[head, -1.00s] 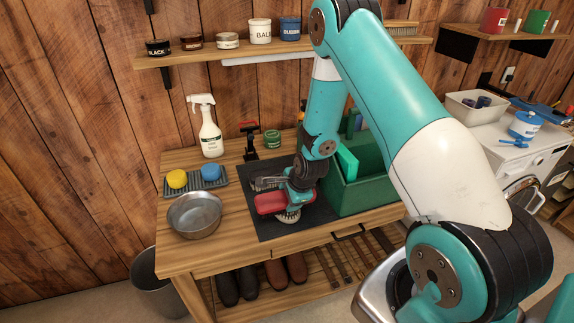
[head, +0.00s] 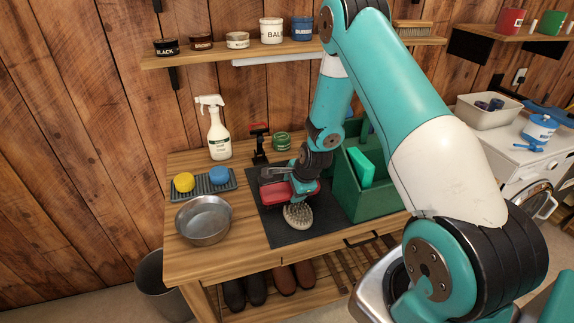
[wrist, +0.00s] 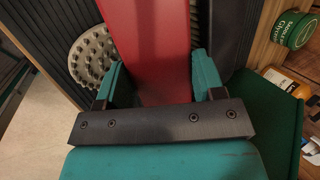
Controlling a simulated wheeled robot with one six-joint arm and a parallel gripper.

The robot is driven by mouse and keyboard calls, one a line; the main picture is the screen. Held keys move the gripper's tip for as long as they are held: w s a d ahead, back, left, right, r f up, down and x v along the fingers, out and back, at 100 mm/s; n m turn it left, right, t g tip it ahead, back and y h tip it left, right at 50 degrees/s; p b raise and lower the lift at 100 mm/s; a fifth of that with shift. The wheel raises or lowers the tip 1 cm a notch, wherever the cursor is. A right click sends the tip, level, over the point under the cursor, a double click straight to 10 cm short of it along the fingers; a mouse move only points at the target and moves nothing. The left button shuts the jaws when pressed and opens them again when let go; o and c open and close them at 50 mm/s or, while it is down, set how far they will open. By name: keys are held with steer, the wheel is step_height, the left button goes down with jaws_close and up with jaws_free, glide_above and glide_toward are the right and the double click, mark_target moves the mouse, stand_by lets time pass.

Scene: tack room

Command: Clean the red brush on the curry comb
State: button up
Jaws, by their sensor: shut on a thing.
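My gripper (head: 304,190) is shut on the red brush (head: 277,194) and holds it over the dark mat (head: 318,234) on the wooden bench. The curry comb (head: 298,216), a pale round pad with nubs, lies on the mat just in front of the brush. It also shows in the wrist view (wrist: 90,55), left of the brush and partly covered by it. I cannot tell whether the brush touches the comb.
A green tote box (head: 367,200) stands close right of my gripper. A metal bowl (head: 203,219) and a tray (head: 216,190) with yellow and blue sponges are at left. A spray bottle (head: 218,135), a red-topped stand (head: 259,140) and a green tin (head: 281,142) stand behind.

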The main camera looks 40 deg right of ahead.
steer(key=shift+w+d+r, duration=0.1)
steer(key=shift+w+r, duration=0.1)
steer(key=shift+w, duration=0.15)
steer(key=shift+s+d+r+p, duration=0.15)
steer(key=shift+d+p, duration=0.15)
steer(key=shift+p, duration=0.15)
steer(key=r+p, duration=0.1)
steer(key=r, duration=0.1)
steer(key=shift+w+a+r+p, duration=0.2)
steer(key=shift+a+r+p, duration=0.1)
steer(key=shift+a+p, duration=0.1)
steer(key=shift+s+r+p, duration=0.1)
steer(key=shift+r+p, duration=1.15)
steer(key=shift+r, duration=0.7)
steer(key=shift+f, duration=0.1)
